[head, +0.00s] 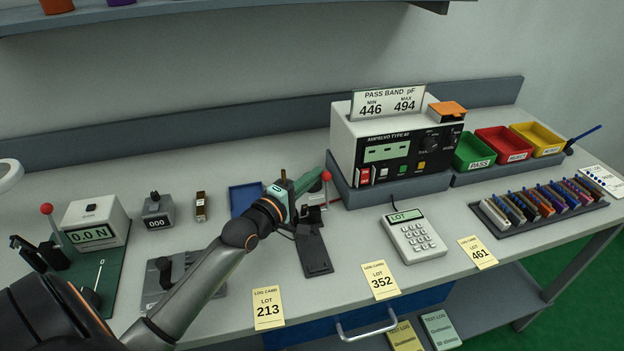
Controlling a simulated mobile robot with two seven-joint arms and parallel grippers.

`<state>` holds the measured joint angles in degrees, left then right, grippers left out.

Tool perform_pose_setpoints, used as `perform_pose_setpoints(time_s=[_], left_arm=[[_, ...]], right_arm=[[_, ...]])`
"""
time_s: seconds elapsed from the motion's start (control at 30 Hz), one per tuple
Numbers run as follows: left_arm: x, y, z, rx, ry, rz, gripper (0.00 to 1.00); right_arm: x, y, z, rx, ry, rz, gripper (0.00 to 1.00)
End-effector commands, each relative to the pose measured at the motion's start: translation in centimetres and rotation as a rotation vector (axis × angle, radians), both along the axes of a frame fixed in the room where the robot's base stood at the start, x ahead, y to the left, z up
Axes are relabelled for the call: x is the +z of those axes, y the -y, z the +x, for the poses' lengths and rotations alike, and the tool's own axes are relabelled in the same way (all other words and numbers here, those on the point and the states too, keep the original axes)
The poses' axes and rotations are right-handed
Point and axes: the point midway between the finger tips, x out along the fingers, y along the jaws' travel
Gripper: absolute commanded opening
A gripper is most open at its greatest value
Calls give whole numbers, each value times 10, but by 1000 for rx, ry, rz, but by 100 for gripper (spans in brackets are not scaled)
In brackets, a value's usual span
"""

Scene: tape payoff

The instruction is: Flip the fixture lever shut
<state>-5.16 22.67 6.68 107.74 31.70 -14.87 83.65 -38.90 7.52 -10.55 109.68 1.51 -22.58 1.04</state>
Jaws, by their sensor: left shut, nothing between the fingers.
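The fixture (314,252) is a dark plate with a small raised block at its back, in front of the meter. Its lever has a red ball knob (326,175) on a pale stem and stands roughly upright. My left gripper (316,178) reaches in from the lower left, shut and empty, with its tip just left of the red knob. I cannot tell whether it touches the lever. The gripper hides part of the fixture's back. My right gripper is not in view.
The meter (400,145) stands close behind the fixture on the right. A blue tray (240,200) lies behind my left wrist. A keypad (414,237) and log cards (380,280) lie to the right. A force gauge (95,224) with another red-knobbed lever stands at the left.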

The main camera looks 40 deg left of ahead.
Motion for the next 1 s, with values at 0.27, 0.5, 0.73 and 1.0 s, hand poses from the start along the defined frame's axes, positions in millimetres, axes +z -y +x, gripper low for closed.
perform_pose_setpoints(time_s=[0.27, 0.5, 0.73, 1.0], left_arm=[[-2, 14, -11, -4, 146, 175, 0], [-2, 29, -24, -2, 209, 243, 0], [-7, 42, -35, -2, 296, 348, 0], [-14, 53, -44, -3, 294, 347, 0]], right_arm=[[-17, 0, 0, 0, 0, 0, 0], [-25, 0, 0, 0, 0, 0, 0], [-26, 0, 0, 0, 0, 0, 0], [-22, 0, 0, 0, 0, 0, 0]])
